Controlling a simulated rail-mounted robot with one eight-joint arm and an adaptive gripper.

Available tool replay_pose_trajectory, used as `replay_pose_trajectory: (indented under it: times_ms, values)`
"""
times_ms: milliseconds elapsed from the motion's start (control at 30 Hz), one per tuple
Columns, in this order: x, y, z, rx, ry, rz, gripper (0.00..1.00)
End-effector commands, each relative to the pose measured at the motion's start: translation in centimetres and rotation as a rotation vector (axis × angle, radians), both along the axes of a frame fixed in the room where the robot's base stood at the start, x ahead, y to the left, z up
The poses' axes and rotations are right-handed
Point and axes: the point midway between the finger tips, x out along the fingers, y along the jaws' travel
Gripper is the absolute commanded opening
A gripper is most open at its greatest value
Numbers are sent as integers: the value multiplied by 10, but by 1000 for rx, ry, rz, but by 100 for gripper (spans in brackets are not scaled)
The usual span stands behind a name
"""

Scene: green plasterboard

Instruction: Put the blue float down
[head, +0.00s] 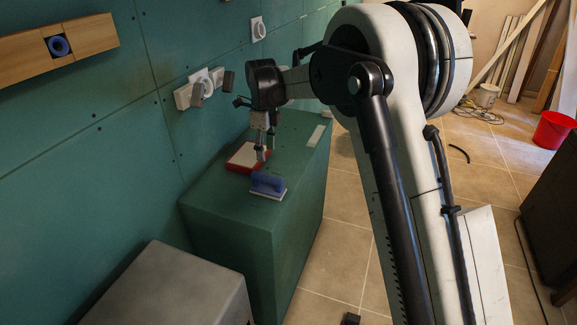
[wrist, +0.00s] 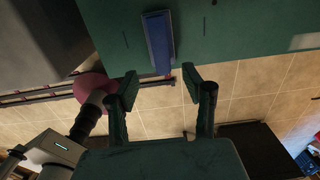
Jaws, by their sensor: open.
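The blue float (head: 268,184) lies on top of the green box (head: 225,215), near its front edge, with its pale base down. In the wrist view the blue float (wrist: 158,42) shows as a long blue shape on the green surface, ahead of the fingertips. My gripper (head: 262,152) is above the box top, just behind the float in the head view. In the wrist view my gripper (wrist: 160,80) has its two fingers spread apart with nothing between them. The float appears clear of both fingers.
A red-and-white flat item (head: 246,158) lies on the box behind the float. A pale strip (head: 316,136) lies near the box's right edge. The green wall (head: 100,150) bounds the left. A grey block (head: 175,285) stands in front. Bare box top lies right of the float.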

Motion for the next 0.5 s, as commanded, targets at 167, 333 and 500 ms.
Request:
replay_pose_trajectory:
  times_ms: [167, 333, 500]
  values:
    - [-1, -1, 3, 0, -1, 5, 45]
    - [-13, -16, 24, 6, -26, 84, 45]
    - [-42, -44, 63, 10, -85, 269, 45]
